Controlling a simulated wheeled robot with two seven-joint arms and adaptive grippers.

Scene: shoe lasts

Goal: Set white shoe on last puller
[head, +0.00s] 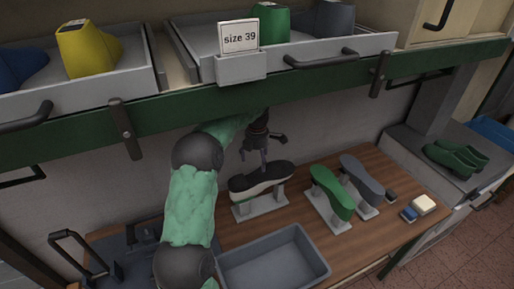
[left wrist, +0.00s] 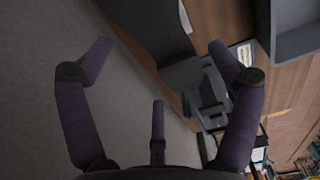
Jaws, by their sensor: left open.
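A shoe with a dark sole facing up and a whitish side (head: 262,180) rests on a grey stand (head: 262,207) at the back of the wooden bench. My left gripper (head: 262,155) hangs just above the shoe, fingers down and open, with nothing held. Its spread fingers also show in the left wrist view (left wrist: 155,75), with nothing between them. A dark grey device with a lever handle (head: 80,250), which looks like the last puller, stands at the bench's left end, partly hidden by my left arm. My right gripper is not in view.
A green last (head: 332,192) and a grey last (head: 362,174) sit on stands to the right. An empty grey tray (head: 275,262) lies at the front.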

